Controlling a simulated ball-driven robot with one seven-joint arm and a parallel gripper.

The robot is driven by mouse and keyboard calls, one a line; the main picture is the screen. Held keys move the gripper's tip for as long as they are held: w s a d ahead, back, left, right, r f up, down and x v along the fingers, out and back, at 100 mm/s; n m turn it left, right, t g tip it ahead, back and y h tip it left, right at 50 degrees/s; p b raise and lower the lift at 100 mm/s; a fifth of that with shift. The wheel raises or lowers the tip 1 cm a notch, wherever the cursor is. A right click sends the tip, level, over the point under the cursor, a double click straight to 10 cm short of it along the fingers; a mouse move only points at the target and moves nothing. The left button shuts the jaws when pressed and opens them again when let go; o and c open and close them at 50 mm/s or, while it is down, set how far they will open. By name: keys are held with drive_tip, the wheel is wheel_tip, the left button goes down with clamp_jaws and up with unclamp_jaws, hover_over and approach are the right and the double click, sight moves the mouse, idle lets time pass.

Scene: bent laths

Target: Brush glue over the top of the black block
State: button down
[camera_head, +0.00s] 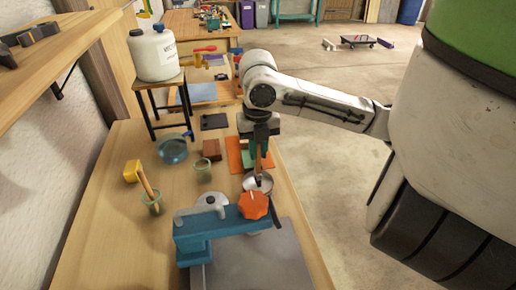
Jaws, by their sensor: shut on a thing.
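My gripper (260,140) points down over the bench and is shut on a brush (258,162) with a wooden handle. The brush is upright, with its dark lower end at a small metal pot (267,186). I cannot tell how deep the bristles sit in the pot. A flat black block (214,121) lies further back on the bench, left of my gripper and apart from it. Whether glue is on its top is too small to tell.
An orange mat (236,155) with a green piece (248,158) lies behind the pot.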

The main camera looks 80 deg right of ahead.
drive_tip(key=shift+f+b, duration=0.6)
drive_tip(key=shift+f, duration=0.05)
idle(1.6)
drive_tip(key=shift+r+p, duration=2.75)
drive_tip(key=shift+r, duration=0.85)
